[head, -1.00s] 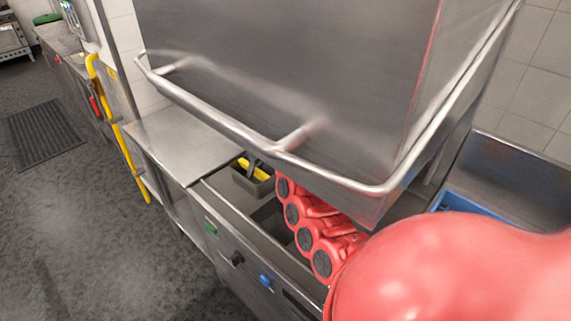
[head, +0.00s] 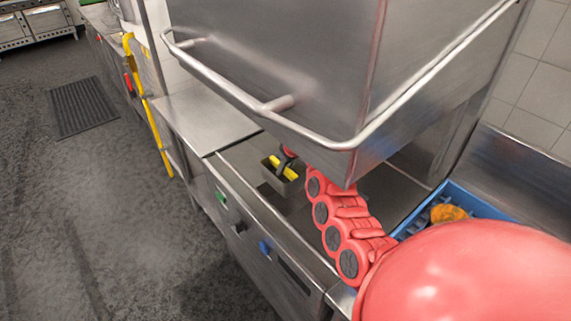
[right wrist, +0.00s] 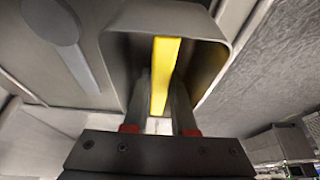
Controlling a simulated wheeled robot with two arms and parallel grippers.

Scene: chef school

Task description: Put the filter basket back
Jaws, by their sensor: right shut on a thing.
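The filter basket is a small grey open box (head: 291,187) with a yellow handle bar (head: 285,168), inside the steel well under the raised hood. My right gripper (head: 286,154) is shut on the yellow handle from above. In the right wrist view the yellow bar (right wrist: 165,65) lies between the two fingers (right wrist: 161,95), with the grey basket wall (right wrist: 208,65) around it. A dark patch (head: 267,190) in the well floor shows beside the basket, partly hidden by it. I cannot tell whether the basket touches the floor. My left gripper is not in view.
The large steel hood (head: 270,60) with its bar handle (head: 270,108) hangs close above my right arm. A blue rack (head: 467,197) with an orange item (head: 447,213) stands at right. A bare steel counter (head: 200,112) lies left of the well.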

